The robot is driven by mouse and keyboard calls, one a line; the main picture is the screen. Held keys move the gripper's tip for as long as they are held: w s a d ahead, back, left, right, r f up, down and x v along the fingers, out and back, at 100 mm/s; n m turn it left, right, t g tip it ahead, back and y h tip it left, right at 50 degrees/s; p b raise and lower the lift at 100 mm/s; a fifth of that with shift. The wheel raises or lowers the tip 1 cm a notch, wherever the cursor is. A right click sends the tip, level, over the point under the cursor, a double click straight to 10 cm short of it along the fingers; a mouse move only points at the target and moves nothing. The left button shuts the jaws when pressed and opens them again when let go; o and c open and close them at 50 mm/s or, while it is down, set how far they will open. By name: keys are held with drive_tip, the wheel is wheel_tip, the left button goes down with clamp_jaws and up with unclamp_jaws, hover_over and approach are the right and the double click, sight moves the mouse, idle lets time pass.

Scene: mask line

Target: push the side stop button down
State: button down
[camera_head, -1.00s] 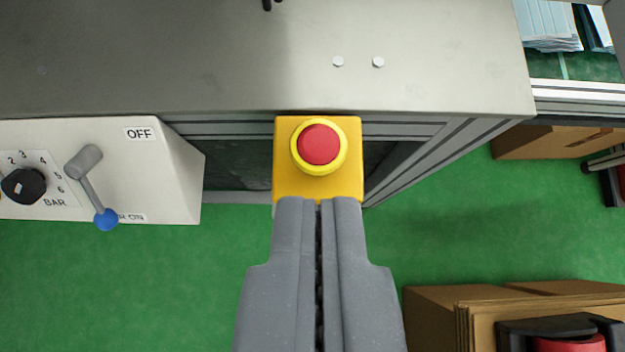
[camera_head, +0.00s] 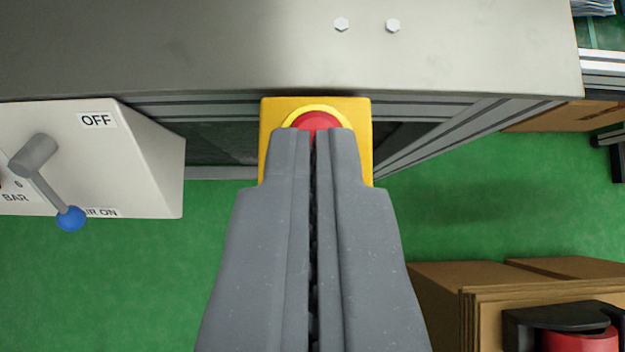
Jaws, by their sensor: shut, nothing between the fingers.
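The side stop button (camera_head: 320,120) is a red round cap with a yellow ring on a yellow box (camera_head: 273,150), fixed at the side of the grey machine. My gripper (camera_head: 314,132) is shut and empty. Its fingertips overlap the lower part of the red cap in the picture, and they hide that part and the lower middle of the box. I cannot tell whether the tips touch the cap or how far down the cap stands.
The machine's metal top (camera_head: 230,50) with two bolts lies above. A white control box (camera_head: 140,160) with a blue-knobbed lever (camera_head: 70,217) is at left. Cardboard (camera_head: 490,290) and a red and black object (camera_head: 575,338) are at lower right. Green floor shows below.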

sight(313, 107)
drive_tip(key=x, duration=0.4)
drive_tip(key=shift+w+f+b, duration=0.1)
drive_tip(key=shift+f+b, duration=0.1)
drive_tip(key=shift+b, duration=0.2)
wheel_tip(313, 107, down, 3)
drive_tip(key=shift+r+b, duration=0.2)
drive_tip(key=shift+b, duration=0.2)
drive_tip(key=shift+f, duration=0.5)
